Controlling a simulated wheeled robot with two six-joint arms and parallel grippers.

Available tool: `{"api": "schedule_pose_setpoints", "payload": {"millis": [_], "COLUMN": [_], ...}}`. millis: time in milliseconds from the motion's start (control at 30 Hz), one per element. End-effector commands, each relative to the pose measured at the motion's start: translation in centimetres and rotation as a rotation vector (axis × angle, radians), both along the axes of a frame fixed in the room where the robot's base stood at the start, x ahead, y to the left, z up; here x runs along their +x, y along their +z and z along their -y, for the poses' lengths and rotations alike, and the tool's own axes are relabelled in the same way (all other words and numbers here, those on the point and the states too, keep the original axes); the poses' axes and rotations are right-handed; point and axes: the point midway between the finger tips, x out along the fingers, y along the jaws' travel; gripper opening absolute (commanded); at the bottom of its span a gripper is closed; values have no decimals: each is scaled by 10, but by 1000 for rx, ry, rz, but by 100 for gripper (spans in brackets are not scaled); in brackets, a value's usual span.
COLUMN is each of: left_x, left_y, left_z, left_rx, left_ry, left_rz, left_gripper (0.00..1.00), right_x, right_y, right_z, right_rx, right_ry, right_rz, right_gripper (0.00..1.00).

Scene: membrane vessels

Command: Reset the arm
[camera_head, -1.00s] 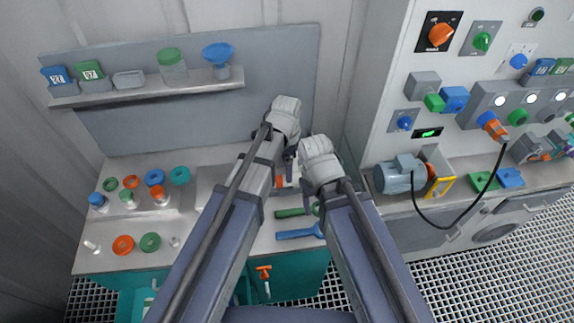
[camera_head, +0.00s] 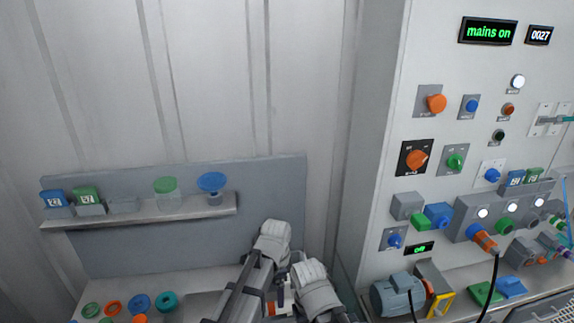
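My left arm comes up from the bottom middle and ends in a pale grey wrist (camera_head: 270,243). My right arm's pale wrist (camera_head: 312,284) is close beside it, lower and to the right. Both are above the workbench, in front of the grey back panel (camera_head: 270,190). The fingers of both grippers are hidden behind the wrists, so I cannot see whether they hold anything. A small orange and white item (camera_head: 281,296) shows in the gap between the wrists, partly hidden.
A shelf (camera_head: 150,214) on the left holds blue and green labelled containers, a clear dish, a green-lidded jar (camera_head: 166,190) and a blue funnel-shaped piece (camera_head: 212,184). Coloured rings (camera_head: 140,303) lie below. A control panel (camera_head: 440,130), motor (camera_head: 397,296) and black cable (camera_head: 492,285) are at right.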

Motion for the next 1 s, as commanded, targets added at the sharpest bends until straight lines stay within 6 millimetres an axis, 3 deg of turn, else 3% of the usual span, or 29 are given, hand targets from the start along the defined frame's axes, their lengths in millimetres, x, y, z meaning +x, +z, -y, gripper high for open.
{"api": "schedule_pose_setpoints", "payload": {"millis": [300,700,800,1000], "left_x": [-38,-70,-77,-87], "left_y": [0,1,1,-2], "left_z": [-77,-128,-138,-100], "left_rx": [-17,-42,-48,-5], "left_ry": [678,1240,1352,1240], "left_rz": [32,55,60,45], "left_gripper": [84,84,84,84], "right_x": [0,0,0,0], "right_y": [0,0,0,-2], "right_z": [0,0,0,0], "right_rx": [0,0,0,0], "right_ry": [0,0,0,0], "right_rz": [0,0,0,0], "right_gripper": [60,60,60,60]}}
